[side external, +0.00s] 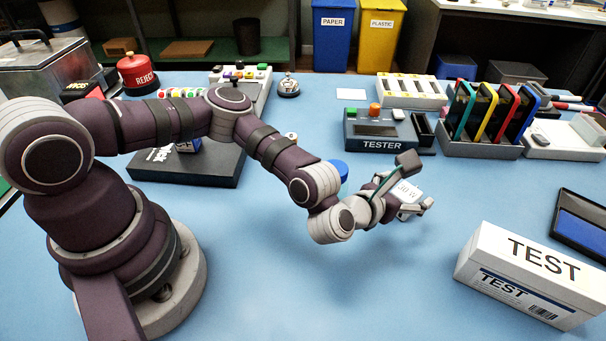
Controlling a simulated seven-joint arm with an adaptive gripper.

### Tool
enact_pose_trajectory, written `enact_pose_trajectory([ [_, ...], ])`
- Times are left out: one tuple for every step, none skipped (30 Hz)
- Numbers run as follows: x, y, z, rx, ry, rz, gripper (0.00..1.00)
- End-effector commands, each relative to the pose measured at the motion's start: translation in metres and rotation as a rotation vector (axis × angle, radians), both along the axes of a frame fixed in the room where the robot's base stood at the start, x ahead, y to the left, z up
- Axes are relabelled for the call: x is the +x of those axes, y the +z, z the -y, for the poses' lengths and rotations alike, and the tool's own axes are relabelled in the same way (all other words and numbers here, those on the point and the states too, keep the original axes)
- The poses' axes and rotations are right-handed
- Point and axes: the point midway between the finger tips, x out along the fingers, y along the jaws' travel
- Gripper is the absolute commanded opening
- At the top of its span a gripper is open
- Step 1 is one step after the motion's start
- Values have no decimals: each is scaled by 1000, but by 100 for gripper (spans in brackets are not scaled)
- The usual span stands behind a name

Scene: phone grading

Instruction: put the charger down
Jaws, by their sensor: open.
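The charger (406,190) is a small white block with dark "W" lettering, right of the middle of the side external view. My gripper (417,184) is open, with one finger above the charger in the picture and the other at its lower right. The charger shows between the fingers, partly hidden by the gripper. I cannot tell whether it touches a finger or whether it rests on the blue table (330,290).
A white TEST box (530,275) stands at the lower right, with a dark tablet (582,225) behind it. The TESTER (380,130) and a rack of phones (480,148) stand farther back. A blue round thing (339,170) is beside my arm. The front middle table is clear.

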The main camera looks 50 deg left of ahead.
Motion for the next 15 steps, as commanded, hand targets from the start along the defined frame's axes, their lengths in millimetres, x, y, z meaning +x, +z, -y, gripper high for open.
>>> enact_pose_trajectory([
  [-8,2,0,-7,0,-6,69],
  [-12,5,0,-8,0,-4,69],
  [-19,7,0,-7,-1,-3,69],
  [-25,9,1,-7,-2,-4,69],
  [-30,12,1,-7,-2,-3,69],
  [-36,15,0,-9,0,-3,69],
  [-40,17,0,-8,0,0,69],
  [-45,19,1,-7,-1,3,69],
  [-50,22,1,-5,-2,5,69],
  [-52,23,1,-4,-2,4,69],
  [-55,24,0,-4,-1,4,69],
  [-57,25,0,-3,0,3,69],
  [-58,25,0,-3,0,2,69],
  [-59,25,0,-2,1,2,69],
  [-59,26,0,-1,2,2,69],
])
